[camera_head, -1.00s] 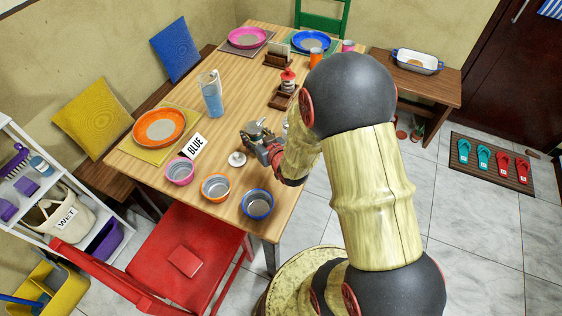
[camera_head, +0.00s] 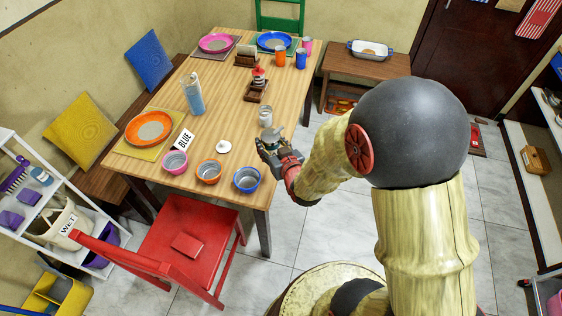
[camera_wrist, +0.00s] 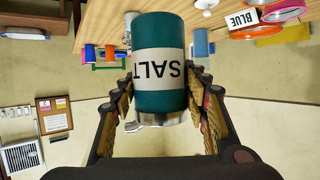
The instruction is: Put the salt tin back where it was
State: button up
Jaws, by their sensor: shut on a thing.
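The salt tin (camera_wrist: 160,75) is a teal cylinder with a cream SALT label and a metal end, seen in the wrist view between the fingers of my gripper (camera_wrist: 165,95). My gripper is shut on it. The picture there is inverted, with the table at the top, so the tin is roughly upright. In the head view my gripper (camera_head: 274,144) is at the table's right edge, near the bowls; the tin shows only as a small dark patch. Its lower end against the tabletop is hard to judge.
A grey metal can (camera_head: 265,116) stands just beyond my gripper on the table (camera_head: 215,115). A wooden caddy (camera_head: 256,96) with a red-topped bottle is farther back.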

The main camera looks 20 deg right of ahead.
jog(key=shift+s+d+f, duration=0.1)
jog(key=shift+s+d, duration=0.25)
jog(key=shift+w+d+f, duration=0.1)
jog(key=shift+f, duration=0.1)
jog(key=shift+w+a+f+b, duration=0.2)
jog(key=shift+w+f+b, duration=0.95)
jog(key=shift+w+f, duration=1.05)
jog(key=shift+w+a+f+b, duration=0.2)
jog(key=shift+w+f+b, duration=0.9)
jog(key=shift+w+f, duration=1.1)
jog(key=shift+w+a+f+b, duration=0.2)
jog(key=shift+w+f+b, duration=0.95)
jog(key=shift+w+f, duration=1.05)
jog(key=shift+w+r, duration=0.15)
jog(key=o, duration=1.4)
jog(key=shift+o, duration=0.2)
